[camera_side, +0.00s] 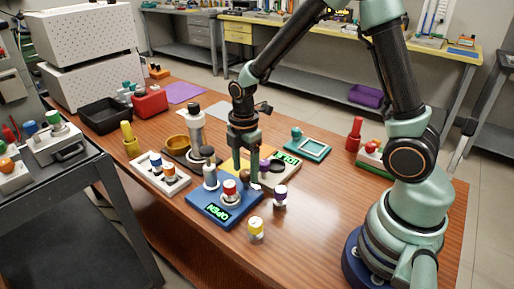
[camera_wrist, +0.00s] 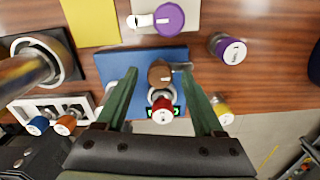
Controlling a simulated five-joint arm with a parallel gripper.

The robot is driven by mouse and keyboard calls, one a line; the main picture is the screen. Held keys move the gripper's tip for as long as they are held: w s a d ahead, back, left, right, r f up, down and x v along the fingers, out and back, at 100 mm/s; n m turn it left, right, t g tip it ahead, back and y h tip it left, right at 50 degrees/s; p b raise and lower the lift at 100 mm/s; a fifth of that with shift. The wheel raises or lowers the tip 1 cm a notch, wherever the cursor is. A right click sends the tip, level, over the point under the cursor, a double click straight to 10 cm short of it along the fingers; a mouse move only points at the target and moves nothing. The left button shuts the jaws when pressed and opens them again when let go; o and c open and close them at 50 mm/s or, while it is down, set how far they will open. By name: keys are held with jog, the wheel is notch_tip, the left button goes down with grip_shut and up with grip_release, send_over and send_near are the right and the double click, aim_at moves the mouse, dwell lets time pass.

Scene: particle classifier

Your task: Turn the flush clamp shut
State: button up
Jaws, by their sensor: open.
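A blue base (camera_side: 224,207) stands on the table with a lit green display (camera_side: 226,213) that reads OPEN. A red-capped vial (camera_side: 230,190) stands upright on it; the cap also shows in the wrist view (camera_wrist: 162,111). A brown knob (camera_wrist: 160,73) with a grey metal piece beside it sits on the same base; it looks like the clamp's handle. My gripper (camera_wrist: 159,76) is open, with one finger on each side of the brown knob. I cannot tell whether either finger touches it. In the side view my gripper (camera_side: 246,172) is low over the base and partly hides the knob.
A purple-capped vial (camera_side: 280,196) and a yellow-capped vial (camera_side: 256,229) stand close by. A beige base (camera_side: 286,175) with a purple knob is behind. A white rack (camera_side: 159,179) of small vials and a tall grey-white device (camera_side: 195,133) stand to the left.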

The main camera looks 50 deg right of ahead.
jog(key=shift+f, duration=0.25)
grip_shut()
